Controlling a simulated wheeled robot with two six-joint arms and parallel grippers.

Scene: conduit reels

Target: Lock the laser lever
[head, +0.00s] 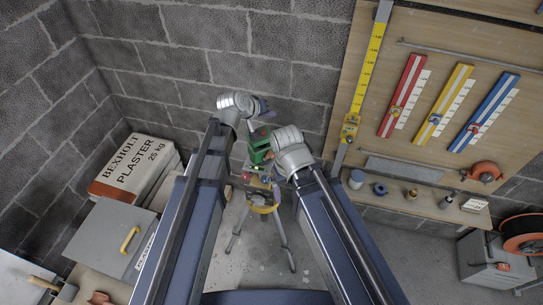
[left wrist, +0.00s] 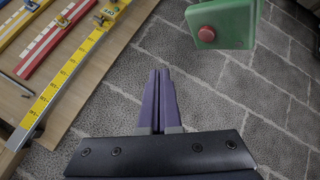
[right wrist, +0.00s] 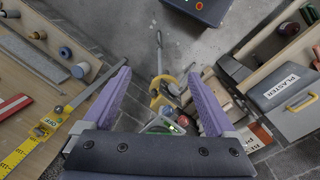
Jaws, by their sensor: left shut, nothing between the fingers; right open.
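The green laser (head: 258,145) sits on a yellow-headed tripod (head: 262,208) in the middle of the head view. In the left wrist view, the green housing (left wrist: 236,22) with a round red knob (left wrist: 207,33) is at the upper right. My left gripper (head: 263,107) is shut and empty above the laser, and its fingers (left wrist: 160,72) point past the housing. My right gripper (right wrist: 158,70) is open; the laser (right wrist: 165,122) shows low between its fingers, partly hidden by the gripper body. I cannot make out the lever for certain.
A tool board with a yellow measuring staff (head: 364,70) and several coloured levels stands at the right, with a small shelf (head: 430,205) below. Plaster sacks (head: 130,168) and a grey box (head: 110,238) are at the left. A block wall is close behind.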

